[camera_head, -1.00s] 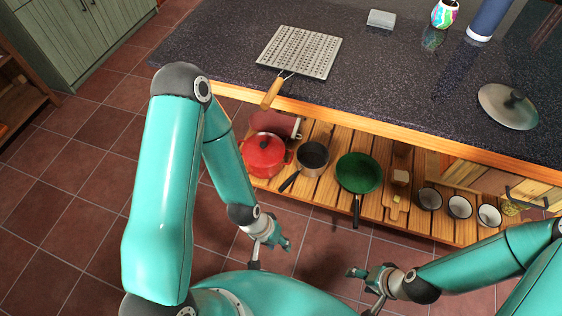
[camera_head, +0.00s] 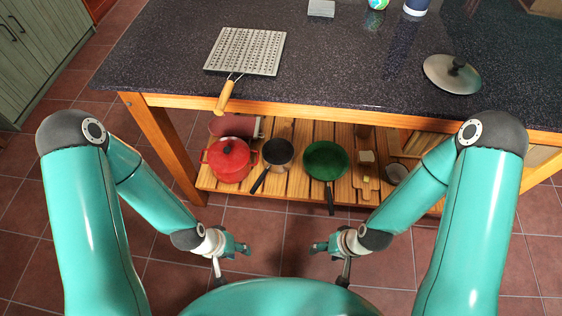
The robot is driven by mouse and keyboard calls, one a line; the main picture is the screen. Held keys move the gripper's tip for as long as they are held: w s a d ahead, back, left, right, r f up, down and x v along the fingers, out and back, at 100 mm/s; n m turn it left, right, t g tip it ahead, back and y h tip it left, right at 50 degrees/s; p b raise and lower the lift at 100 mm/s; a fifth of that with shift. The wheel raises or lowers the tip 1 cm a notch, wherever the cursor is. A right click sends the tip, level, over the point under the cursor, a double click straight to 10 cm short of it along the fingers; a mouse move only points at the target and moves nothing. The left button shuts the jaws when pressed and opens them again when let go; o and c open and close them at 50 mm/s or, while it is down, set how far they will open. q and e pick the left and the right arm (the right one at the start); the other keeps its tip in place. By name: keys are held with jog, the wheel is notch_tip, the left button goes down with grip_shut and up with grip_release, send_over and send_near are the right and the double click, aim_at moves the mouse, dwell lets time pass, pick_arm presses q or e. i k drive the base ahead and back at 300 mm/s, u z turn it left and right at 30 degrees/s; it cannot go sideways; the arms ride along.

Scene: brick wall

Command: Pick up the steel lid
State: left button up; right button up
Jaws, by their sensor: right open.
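The steel lid (camera_head: 440,77) is a round, shiny disc with a black knob. It lies flat on the dark speckled countertop (camera_head: 345,72), at the right of the view. My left gripper (camera_head: 232,262) hangs low in front of the counter, left of centre, far from the lid. Its fingers are small and I cannot tell how far apart they are. My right gripper (camera_head: 330,262) hangs low right of centre, open and empty. It is well below the countertop and apart from the lid.
A perforated grill pan (camera_head: 246,52) with a wooden handle overhangs the counter's front edge. A grey block (camera_head: 321,8) stands at the back. A red pot (camera_head: 229,159), a dark saucepan (camera_head: 277,152) and a green pan (camera_head: 326,160) stand on the slatted shelf below. Tiled floor is clear in front.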

aim_at(451, 74)
jog(key=z, duration=0.05)
jog(key=k, duration=0.5)
jog(key=u, duration=0.35)
jog(key=i, duration=0.15)
jog(key=z, duration=2.1)
jog(key=i, duration=1.25)
jog(key=z, duration=1)
jog(key=i, duration=0.25)
jog(key=u, duration=2.95)
